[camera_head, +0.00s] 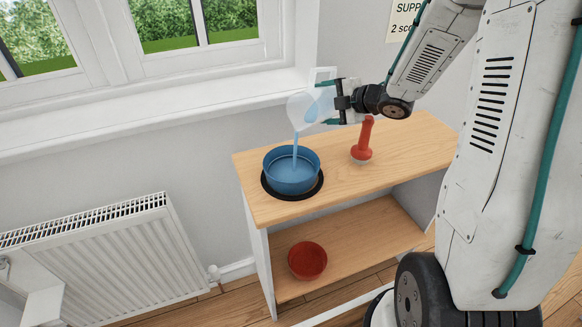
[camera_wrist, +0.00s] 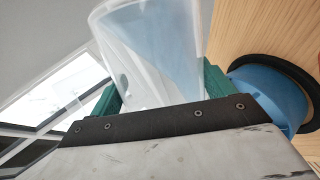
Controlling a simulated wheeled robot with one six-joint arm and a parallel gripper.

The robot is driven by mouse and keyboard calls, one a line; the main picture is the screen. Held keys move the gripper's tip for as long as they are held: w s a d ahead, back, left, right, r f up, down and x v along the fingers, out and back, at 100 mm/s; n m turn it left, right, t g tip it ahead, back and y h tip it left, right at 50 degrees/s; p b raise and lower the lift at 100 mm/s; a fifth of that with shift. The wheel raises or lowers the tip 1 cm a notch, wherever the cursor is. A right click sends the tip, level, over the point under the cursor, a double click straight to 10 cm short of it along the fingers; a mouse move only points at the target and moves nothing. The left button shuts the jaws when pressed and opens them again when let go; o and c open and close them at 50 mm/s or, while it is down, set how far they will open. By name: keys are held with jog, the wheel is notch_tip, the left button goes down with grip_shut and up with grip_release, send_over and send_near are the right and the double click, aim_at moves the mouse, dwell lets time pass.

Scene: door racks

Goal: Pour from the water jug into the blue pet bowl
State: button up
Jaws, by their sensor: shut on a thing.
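The clear water jug (camera_head: 304,108) is tilted over the blue pet bowl (camera_head: 291,176) in the head view, and a stream of water falls from its lip into the bowl. The bowl stands upright on a black round mat (camera_head: 268,189) on the shelf top. My gripper (camera_head: 328,101) is shut on the jug from the right, above the shelf top. In the wrist view the jug (camera_wrist: 152,50) fills the space between the green fingers, and part of the blue bowl (camera_wrist: 272,95) shows at the right.
A red-orange handled tool (camera_head: 362,140) stands on the shelf top (camera_head: 405,147), right of the bowl and below my gripper. A red bowl (camera_head: 307,261) sits on the lower shelf (camera_head: 350,243). The window sill (camera_head: 150,115) and wall are behind; a radiator (camera_head: 110,262) is at the left.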

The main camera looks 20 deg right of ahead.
jog(key=shift+s+a+f+n+p, duration=0.25)
jog(key=shift+a+n+p, duration=0.05)
jog(key=shift+a+p, duration=0.15)
dwell(2.0)
